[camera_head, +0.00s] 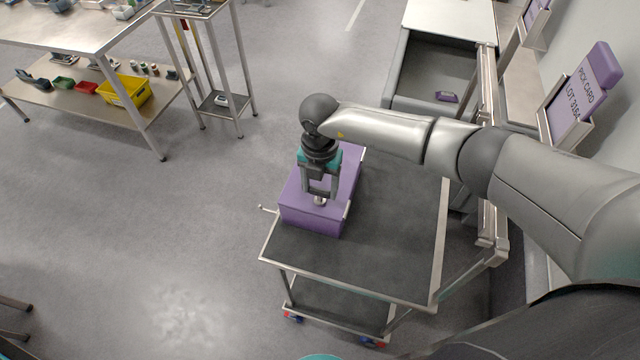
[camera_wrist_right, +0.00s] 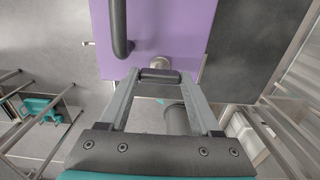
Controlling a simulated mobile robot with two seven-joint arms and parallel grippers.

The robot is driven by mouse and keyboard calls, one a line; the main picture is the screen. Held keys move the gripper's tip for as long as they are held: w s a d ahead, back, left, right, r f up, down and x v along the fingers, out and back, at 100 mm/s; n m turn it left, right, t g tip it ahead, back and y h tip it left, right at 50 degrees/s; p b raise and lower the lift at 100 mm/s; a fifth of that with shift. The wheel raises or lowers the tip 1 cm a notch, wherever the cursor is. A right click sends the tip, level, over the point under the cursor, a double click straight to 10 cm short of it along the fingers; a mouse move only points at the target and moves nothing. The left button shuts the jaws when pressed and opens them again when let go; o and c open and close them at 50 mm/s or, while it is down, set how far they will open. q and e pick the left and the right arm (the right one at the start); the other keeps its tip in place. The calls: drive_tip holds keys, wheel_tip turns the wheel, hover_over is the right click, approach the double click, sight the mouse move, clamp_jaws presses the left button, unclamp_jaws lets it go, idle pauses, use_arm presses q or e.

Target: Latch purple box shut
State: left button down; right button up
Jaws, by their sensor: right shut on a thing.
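The purple box (camera_head: 312,212) lies on the dark top of a cart, near its left rear corner; its lid looks down. My right gripper (camera_head: 320,196) points down over the front part of the box. It is shut on a small round metal latch knob (camera_wrist_right: 160,62) by the box's edge. The fingertips (camera_wrist_right: 160,76) also show in the wrist view, close together at the knob. A dark handle (camera_wrist_right: 119,28) stands on the purple lid there. The gripper and wrist hide part of the box top in the head view. My left gripper is not in view.
The cart top (camera_head: 385,240) is bare right of and in front of the box. A conveyor tunnel (camera_head: 430,70) with a small purple item (camera_head: 446,97) stands behind. A purple pick card (camera_head: 580,100) is at the right. A workbench (camera_head: 75,30) stands far left.

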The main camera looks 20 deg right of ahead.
sight(320, 190)
idle(0.5)
drive_tip(key=o, duration=1.4)
drive_tip(key=shift+r, duration=0.1)
wheel_tip(320, 190, up, 15)
drive_tip(key=shift+r+b, duration=0.1)
drive_tip(key=shift+b, duration=1.1)
